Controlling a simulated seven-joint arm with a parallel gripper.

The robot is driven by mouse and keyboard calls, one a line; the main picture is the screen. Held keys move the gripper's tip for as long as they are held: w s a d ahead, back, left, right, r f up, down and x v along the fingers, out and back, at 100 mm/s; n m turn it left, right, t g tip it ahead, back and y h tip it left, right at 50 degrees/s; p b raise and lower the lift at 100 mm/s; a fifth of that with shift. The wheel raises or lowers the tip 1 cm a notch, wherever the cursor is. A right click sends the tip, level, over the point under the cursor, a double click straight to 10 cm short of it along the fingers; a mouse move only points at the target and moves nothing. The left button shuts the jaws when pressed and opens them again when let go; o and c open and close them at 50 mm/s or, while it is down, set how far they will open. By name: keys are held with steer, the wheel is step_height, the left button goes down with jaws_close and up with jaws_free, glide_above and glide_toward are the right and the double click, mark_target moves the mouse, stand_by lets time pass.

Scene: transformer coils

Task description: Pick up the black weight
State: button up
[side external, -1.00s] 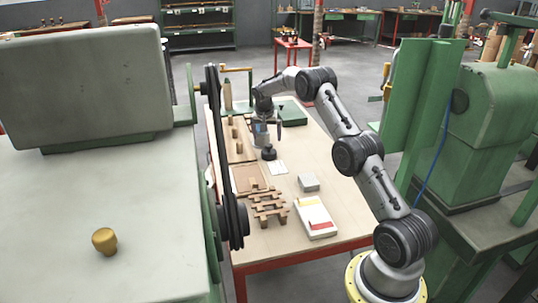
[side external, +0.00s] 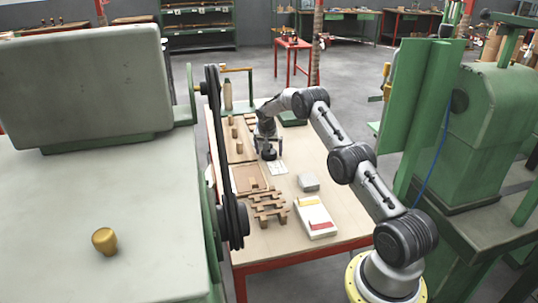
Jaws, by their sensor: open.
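The black weight (side external: 269,155) is small and dark and stands on the wooden table top (side external: 318,215) near its middle. My gripper (side external: 268,149) points down, right at the weight, with its fingers at about the height of the weight's top. The jaws are open. The fingers are small in this view and partly cover the weight, so I cannot tell whether they touch it.
A white card (side external: 278,168) lies just in front of the weight. A grey block (side external: 308,182), a white box with red and yellow patches (side external: 315,217) and notched wooden pieces (side external: 270,207) lie nearer. A dark green case (side external: 292,117) is behind. Large green machines flank the table.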

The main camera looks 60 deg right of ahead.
jaws_close()
steer(key=shift+w+r, duration=0.1)
steer(key=shift+r, duration=0.1)
stand_by(0.3)
steer(key=shift+r, duration=0.1)
